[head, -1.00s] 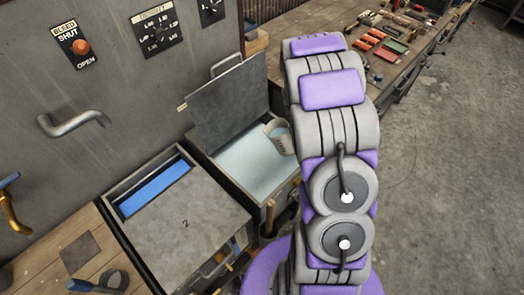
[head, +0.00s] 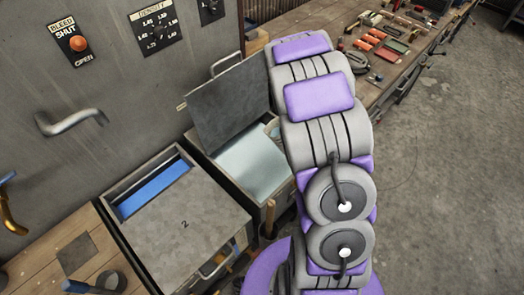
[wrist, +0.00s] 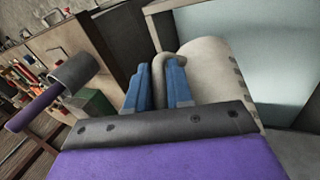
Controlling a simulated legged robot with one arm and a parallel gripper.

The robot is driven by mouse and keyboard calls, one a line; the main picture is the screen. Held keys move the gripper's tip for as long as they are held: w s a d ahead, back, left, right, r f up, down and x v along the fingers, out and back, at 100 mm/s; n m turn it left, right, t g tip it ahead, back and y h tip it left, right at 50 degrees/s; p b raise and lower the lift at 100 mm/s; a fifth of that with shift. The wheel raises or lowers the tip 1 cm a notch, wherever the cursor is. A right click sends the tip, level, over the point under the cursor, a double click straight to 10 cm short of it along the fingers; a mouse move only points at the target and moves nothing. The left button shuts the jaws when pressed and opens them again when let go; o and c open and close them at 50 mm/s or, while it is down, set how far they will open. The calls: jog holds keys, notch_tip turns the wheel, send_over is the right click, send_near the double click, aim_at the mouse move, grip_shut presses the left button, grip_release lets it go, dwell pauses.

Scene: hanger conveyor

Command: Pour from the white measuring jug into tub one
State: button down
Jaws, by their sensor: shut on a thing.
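My gripper (wrist: 160,72) is shut on the handle of the white measuring jug (wrist: 208,72) in the wrist view. The jug's pale wall with dark marks shows just beyond the blue fingers. In the head view only a sliver of the jug (head: 273,129) shows beside my arm, and the gripper is hidden. The open tub (head: 226,181), left of my arm, has pale blue contents and its grey lid (head: 230,105) raised. No number shows on it. The jug is at its right side. I cannot tell how far the jug is tilted or what it holds.
A tub marked 2 (head: 182,238) stands beside the open tub, its lid partly uncovering blue inside. A grey panel (head: 110,110) with dials and a handle rises behind. A bench (head: 372,85) with tools runs to the right. Open floor (head: 450,180) lies at right.

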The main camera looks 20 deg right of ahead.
jog(key=shift+w+a+r+g+h+b, duration=0.15)
jog(key=shift+r+g+h+b, duration=0.25)
jog(key=shift+r+h+b, duration=0.4)
dwell(0.7)
jog(key=shift+w+a+r+n+g+h+b, duration=0.2)
jog(key=shift+a+n+g+h+b, duration=0.25)
jog(key=shift+h+b, duration=0.7)
dwell(0.7)
jog(key=shift+w+a+b, duration=0.1)
jog(key=shift+a+b, duration=0.1)
jog(key=shift+b, duration=0.2)
jog(key=shift+a+g+h, duration=0.15)
jog(key=shift+g+h, duration=0.1)
jog(key=shift+h, duration=0.1)
jog(key=shift+a+b, duration=0.1)
jog(key=shift+b, duration=0.3)
jog(key=shift+w+a+r+h+b, duration=0.1)
jog(key=shift+w+a+h+b, duration=0.2)
jog(key=shift+h, duration=0.2)
jog(key=shift+n, duration=0.25)
jog(key=shift+w+a+g+h+b, duration=0.15)
jog(key=shift+a+g+h+b, duration=0.25)
jog(key=shift+a+h+b, duration=0.15)
